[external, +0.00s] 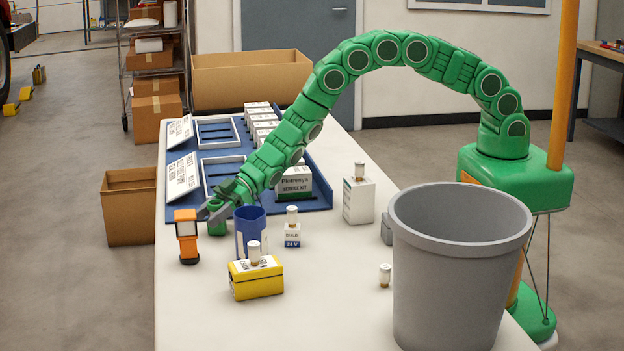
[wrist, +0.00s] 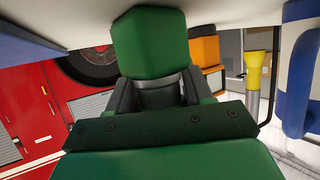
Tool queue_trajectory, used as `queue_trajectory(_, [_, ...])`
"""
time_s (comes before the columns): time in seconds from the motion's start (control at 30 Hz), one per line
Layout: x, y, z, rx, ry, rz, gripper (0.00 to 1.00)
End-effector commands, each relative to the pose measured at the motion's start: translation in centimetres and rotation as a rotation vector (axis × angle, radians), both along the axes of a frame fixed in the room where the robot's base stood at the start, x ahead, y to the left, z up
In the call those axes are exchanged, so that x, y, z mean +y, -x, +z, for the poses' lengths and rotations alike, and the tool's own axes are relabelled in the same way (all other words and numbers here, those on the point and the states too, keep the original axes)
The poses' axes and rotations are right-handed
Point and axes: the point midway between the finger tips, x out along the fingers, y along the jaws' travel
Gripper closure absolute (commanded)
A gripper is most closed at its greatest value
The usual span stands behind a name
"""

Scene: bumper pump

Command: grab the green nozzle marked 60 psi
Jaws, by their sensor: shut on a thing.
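My gripper (external: 216,208) is low over the left side of the white table, beside a blue cup. Its jaws are shut on a green nozzle (external: 217,228), which hangs below them. In the wrist view the nozzle (wrist: 150,45) is a green block with a grey neck, and the dark fingers (wrist: 157,95) sit on both sides of that neck. No 60 psi marking can be read in either view. Whether the nozzle touches the table cannot be told.
An orange-and-black item (external: 187,236) stands just left of my gripper, and the blue cup (external: 250,230) just right. A large grey bin (external: 455,270) stands front right.

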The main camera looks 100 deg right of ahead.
Motion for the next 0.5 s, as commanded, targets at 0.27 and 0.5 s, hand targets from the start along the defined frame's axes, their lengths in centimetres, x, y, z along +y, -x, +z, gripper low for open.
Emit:
queue_trajectory(0.27, [-0.1,0.0,1.3,-0.001,0.000,-0.001,0.89])
queue_trajectory(0.5, [-0.1,0.9,4.1,0.001,0.000,0.000,0.89])
